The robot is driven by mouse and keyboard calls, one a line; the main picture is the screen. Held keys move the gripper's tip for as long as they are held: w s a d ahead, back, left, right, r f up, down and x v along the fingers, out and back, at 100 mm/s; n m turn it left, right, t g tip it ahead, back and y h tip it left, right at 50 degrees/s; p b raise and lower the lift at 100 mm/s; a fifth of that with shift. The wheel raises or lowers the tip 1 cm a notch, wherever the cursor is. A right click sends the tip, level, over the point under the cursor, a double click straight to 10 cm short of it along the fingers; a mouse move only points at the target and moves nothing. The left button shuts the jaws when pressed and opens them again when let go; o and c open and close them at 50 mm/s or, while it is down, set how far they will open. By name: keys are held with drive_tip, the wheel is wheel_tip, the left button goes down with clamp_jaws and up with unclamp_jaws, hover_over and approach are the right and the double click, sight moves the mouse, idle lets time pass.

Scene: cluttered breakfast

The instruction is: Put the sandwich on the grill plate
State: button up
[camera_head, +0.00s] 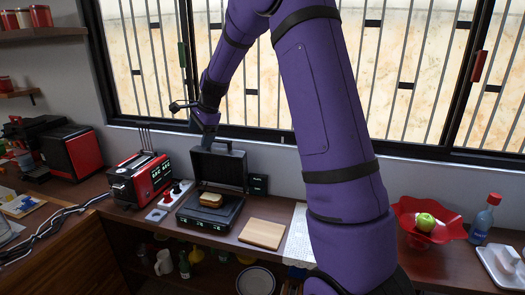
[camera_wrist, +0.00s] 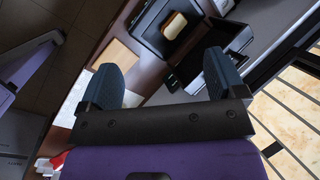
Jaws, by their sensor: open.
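The sandwich (camera_head: 210,200), with brown-edged bread, lies on the lower plate of the open black grill (camera_head: 187,215). The grill lid (camera_head: 219,167) stands up behind it. In the wrist view the sandwich (camera_wrist: 175,25) shows near the top, inside the dark frame of the grill (camera_wrist: 147,37). My gripper (camera_wrist: 160,62) is open, its two dark blue fingers wide apart with nothing between them. It is apart from the sandwich. In the head view my wrist is up behind the grill near the window, and the fingertips are hard to make out.
A red bowl (camera_head: 449,226) with a green apple (camera_head: 425,221) and a blue bottle (camera_head: 483,220) stand farther right.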

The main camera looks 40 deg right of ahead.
drive_tip(key=s+a+r+n, duration=0.4)
drive_tip(key=s+r+n, duration=0.15)
drive_tip(key=s, duration=0.45)
drive_tip(key=s+a+r+n, duration=0.4)
drive_tip(key=s+r, duration=0.3)
drive_tip(key=s, duration=0.4)
drive_tip(key=s+a+f+n+t+h, duration=0.1)
drive_tip(key=s+n, duration=0.8)
drive_tip(key=s, duration=1.1)
drive_tip(key=shift+s+a+f+h, duration=0.15)
drive_tip(key=shift+a+f+h, duration=0.15)
drive_tip(key=shift+a+h, duration=0.25)
